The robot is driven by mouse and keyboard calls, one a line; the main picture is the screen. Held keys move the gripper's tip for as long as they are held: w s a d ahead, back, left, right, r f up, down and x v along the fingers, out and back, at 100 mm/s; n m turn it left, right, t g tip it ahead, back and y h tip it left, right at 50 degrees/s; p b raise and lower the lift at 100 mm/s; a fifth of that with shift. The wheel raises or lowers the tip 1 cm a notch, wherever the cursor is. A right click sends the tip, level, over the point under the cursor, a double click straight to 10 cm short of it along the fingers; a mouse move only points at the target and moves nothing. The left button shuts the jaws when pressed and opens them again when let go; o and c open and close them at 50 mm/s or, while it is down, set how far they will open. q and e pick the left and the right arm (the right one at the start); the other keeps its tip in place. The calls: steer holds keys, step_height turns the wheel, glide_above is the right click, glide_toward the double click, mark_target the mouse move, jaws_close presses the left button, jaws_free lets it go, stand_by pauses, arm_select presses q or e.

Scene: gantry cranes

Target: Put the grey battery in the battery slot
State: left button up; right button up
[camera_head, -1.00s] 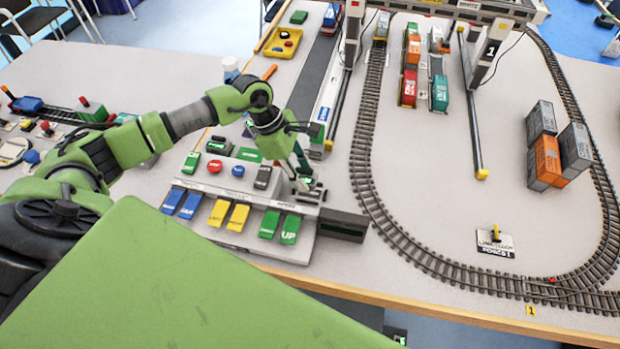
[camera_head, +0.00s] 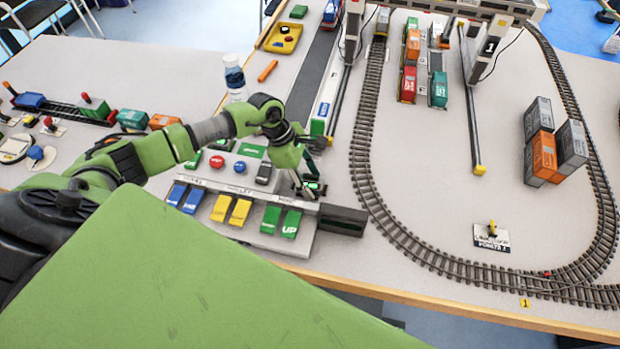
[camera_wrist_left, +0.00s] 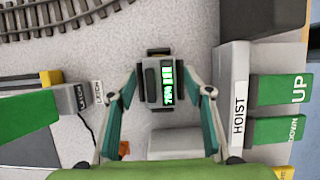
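The grey battery (camera_wrist_left: 152,82), a small dark block with a lit green display, stands between the spread fingers of my left gripper (camera_wrist_left: 160,74) in the left wrist view. In the head view my left gripper (camera_head: 312,183) is low at the back right of the button console (camera_head: 250,239), partly covering the battery. I cannot make out the battery slot for certain. My right gripper is not in view.
A dark grey box (camera_head: 342,219) sits at the console's right end, beside the HOIST buttons (camera_wrist_left: 280,110). Curved train track (camera_head: 362,170) runs to the right. A bottle (camera_head: 235,80) stands behind my left arm. Stacked containers (camera_head: 541,155) are far right.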

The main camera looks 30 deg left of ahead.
arm_select(q)
steer(key=shift+r, duration=0.1)
steer(key=shift+a+r, duration=0.1)
steer(key=shift+r, duration=0.1)
steer(key=b+v, duration=0.2)
steer(key=v, duration=0.9)
steer(key=shift+r, duration=0.3)
steer(key=shift+a, duration=0.1)
